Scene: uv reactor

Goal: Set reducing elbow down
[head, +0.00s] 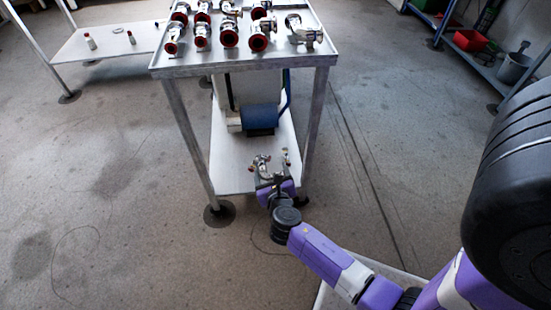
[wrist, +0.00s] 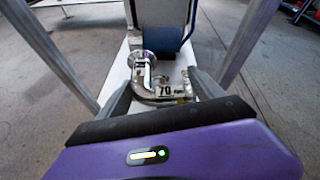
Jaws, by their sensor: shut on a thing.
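The reducing elbow (wrist: 146,84) is a shiny metal bent pipe with a flange at its upper end and a small tag reading 70. It sits between the two fingers of my gripper (wrist: 158,92) in the wrist view, and the fingers are shut on it. In the head view my gripper (head: 268,172) is low, at the front of the table's white lower shelf (head: 232,160). The elbow is small there, at the fingertips. I cannot tell whether it touches the shelf.
The metal table (head: 232,68) holds several red-rimmed pipe fittings (head: 229,38) on top. Its legs stand on both sides of my gripper. The shelf's front left is clear.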

